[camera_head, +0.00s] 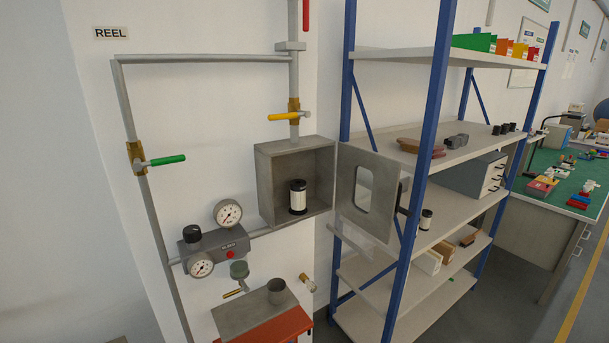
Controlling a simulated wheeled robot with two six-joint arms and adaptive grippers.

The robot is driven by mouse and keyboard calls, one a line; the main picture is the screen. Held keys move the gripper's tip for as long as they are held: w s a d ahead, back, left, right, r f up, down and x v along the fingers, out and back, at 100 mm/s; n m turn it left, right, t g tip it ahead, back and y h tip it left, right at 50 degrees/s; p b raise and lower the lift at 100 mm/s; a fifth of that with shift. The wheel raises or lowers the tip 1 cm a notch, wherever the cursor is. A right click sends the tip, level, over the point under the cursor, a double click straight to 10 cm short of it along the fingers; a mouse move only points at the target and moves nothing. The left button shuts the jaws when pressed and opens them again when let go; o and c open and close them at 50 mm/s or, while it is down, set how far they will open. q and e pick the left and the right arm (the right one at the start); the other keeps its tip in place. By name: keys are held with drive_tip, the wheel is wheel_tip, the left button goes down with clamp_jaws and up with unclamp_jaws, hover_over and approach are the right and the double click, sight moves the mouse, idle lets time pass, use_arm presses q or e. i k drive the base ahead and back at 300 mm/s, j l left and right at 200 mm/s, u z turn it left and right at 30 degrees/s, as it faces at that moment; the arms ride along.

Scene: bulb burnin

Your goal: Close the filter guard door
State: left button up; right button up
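The filter guard is a grey open-fronted box (268,190) on the wall in the middle of the head view. Its door (346,185) is a grey panel with a rounded window. The door stands wide open, swung out to the right of the box, close to the shelf's blue post. A dark handle (403,200) shows at the door's right edge. A white filter cartridge (298,199) with black ends stands upright inside the box. Neither of my grippers is in view.
A shelf rack with blue posts (430,130) stands right of the box, partly behind the door. Pipes with a green-handled valve (160,160) and a yellow-handled valve (285,116) run on the wall. A gauge unit (213,245) and a red cabinet (268,329) are lower left.

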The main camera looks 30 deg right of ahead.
sight(387, 187)
drive_tip(key=l+u, duration=0.15)
drive_tip(key=l, duration=0.65)
drive_tip(key=l+u, duration=0.2)
drive_tip(key=l, duration=0.65)
drive_tip(key=l+u, duration=0.15)
drive_tip(key=l, duration=0.65)
drive_tip(key=k+l+u, duration=0.15)
drive_tip(key=l, duration=0.65)
drive_tip(key=i, duration=0.05)
